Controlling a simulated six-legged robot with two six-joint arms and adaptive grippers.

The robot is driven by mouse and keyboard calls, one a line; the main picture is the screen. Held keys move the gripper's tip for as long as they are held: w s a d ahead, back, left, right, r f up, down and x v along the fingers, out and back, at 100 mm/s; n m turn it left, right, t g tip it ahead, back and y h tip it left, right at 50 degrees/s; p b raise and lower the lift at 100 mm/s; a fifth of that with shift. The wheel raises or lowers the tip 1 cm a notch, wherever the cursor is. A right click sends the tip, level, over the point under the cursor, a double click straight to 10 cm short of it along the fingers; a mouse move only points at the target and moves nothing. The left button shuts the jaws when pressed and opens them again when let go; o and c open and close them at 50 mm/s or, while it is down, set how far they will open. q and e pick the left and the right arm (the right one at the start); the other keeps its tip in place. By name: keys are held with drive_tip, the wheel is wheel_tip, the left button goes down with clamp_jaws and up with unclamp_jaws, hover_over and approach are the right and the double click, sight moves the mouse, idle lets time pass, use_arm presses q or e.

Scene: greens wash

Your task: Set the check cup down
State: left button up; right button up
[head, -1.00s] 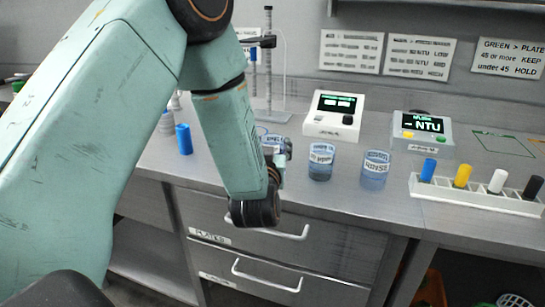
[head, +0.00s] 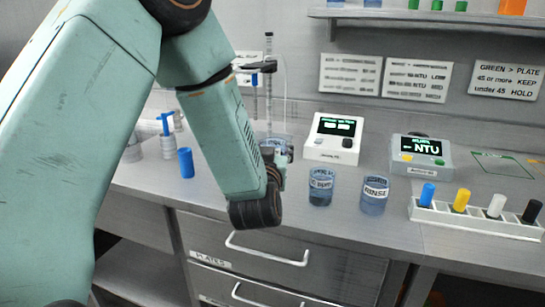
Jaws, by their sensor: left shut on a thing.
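My left gripper (head: 281,168) is in the middle of the head view, at the front part of the steel counter. Its fingers are mostly hidden behind my own wrist. It is shut on a clear bluish cup (head: 285,149), partly covered by the gripper. The label on this cup is not readable, and I cannot tell whether its base touches the counter. Two more labelled blue cups stand upright to the right: one with a partly legible label (head: 320,188) and one marked RINSE (head: 374,197). My right gripper is not in view.
A white meter (head: 322,150) and a grey NTU meter (head: 410,164) stand behind the cups. A white rack with coloured caps (head: 470,222) is at right. A blue cylinder (head: 186,163) stands at left. A thin stand (head: 268,105) rises behind the gripper. A shelf (head: 430,17) hangs above.

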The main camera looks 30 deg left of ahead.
use_arm(q)
drive_tip(key=shift+r+p, duration=0.55)
drive_tip(key=shift+r, duration=1.6)
